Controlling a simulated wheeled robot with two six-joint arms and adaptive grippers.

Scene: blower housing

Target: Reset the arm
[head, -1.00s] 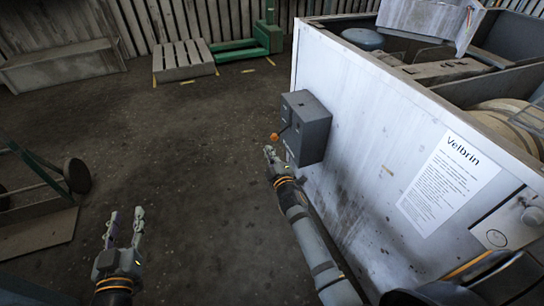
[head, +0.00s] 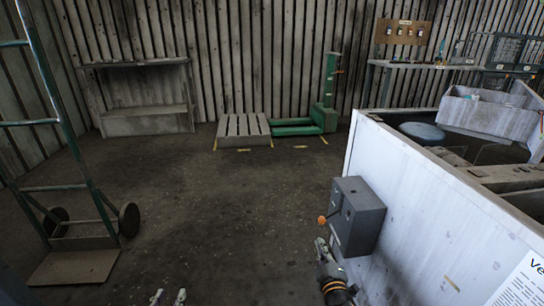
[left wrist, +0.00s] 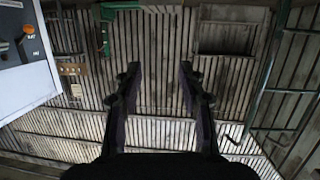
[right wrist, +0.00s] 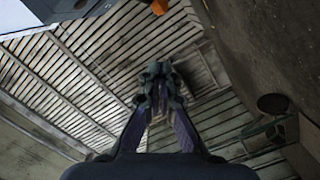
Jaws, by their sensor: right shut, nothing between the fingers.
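My right gripper (head: 321,243) is shut and empty. It is below a grey switch box (head: 362,213) with an orange-tipped lever (head: 322,220) on the side of the white housing (head: 412,205). The fingertips look apart from the lever. The right wrist view shows its fingers (right wrist: 157,80) together, with the orange tip (right wrist: 158,7) at the top edge. My left gripper (head: 168,297) shows only its tips at the bottom edge of the head view. In the left wrist view its fingers (left wrist: 160,75) are wide apart with nothing between them.
A green hand truck (head: 90,215) stands at the left. A wooden pallet (head: 243,129), a green pallet jack (head: 305,125) and a grey bench (head: 145,118) are by the back wall. The middle floor is clear.

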